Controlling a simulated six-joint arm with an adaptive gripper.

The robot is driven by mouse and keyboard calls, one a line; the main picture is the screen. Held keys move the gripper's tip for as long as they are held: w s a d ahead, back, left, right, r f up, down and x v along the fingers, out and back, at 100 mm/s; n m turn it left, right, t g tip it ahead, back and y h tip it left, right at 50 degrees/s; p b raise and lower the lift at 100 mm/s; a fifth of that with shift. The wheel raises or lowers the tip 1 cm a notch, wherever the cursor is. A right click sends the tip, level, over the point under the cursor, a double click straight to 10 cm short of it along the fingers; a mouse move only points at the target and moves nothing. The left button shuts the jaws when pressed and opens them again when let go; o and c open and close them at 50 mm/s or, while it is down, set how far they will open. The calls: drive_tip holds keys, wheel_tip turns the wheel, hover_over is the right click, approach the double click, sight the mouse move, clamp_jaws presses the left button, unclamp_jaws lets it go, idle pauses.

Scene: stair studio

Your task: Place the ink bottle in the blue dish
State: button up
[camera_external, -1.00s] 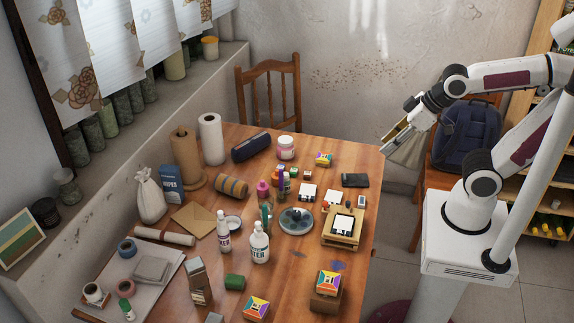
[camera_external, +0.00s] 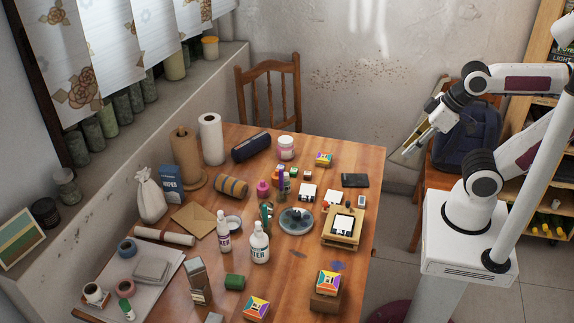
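The blue dish (camera_external: 296,221) is a shallow, round, grey-blue dish on the right half of the wooden table, with dark marks or small dark things inside that I cannot make out. I cannot tell for sure which thing is the ink bottle. A small pink bottle (camera_external: 263,189) stands left of and behind the dish, and a small blue-and-white item (camera_external: 361,201) is to its right. My gripper (camera_external: 416,144) hangs in the air beyond the table's right edge, well away from the dish. It is too small to tell whether its fingers are open or shut.
A wooden block with a white-and-black pad (camera_external: 342,227) is right of the dish. White bottles (camera_external: 259,245) stand at its front left. Boxes with coloured tops (camera_external: 328,284) are at the front. Paper rolls (camera_external: 211,140) stand at the back left. The table's right rim is fairly clear.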

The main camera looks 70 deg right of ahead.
drive_tip(key=shift+w, duration=0.1)
drive_tip(key=w+d+f+n+t+h, duration=0.15)
drive_tip(key=w+d, duration=0.25)
drive_tip(key=w, duration=0.5)
drive_tip(key=w+d+f+t, duration=0.1)
drive_tip(key=w+d+f, duration=0.1)
drive_tip(key=w+d, duration=0.45)
drive_tip(key=w+d+f+t+h, duration=0.1)
drive_tip(key=w+d+f, duration=0.1)
drive_tip(key=w, duration=0.8)
drive_tip(key=w+d+f+n+t+y, duration=0.2)
drive_tip(key=w+f, duration=0.5)
drive_tip(key=t+y, duration=0.2)
drive_tip(key=y, duration=0.4)
approach(286, 184)
drive_tip(key=shift+n+g+h, duration=0.25)
drive_tip(key=shift+n, duration=0.2)
drive_tip(key=shift+w+d+r, duration=0.2)
drive_tip(key=shift+w+r, duration=1.25)
drive_tip(key=shift+r, duration=0.1)
drive_tip(key=shift+x, duration=1.3)
drive_tip(key=shift+f, duration=0.2)
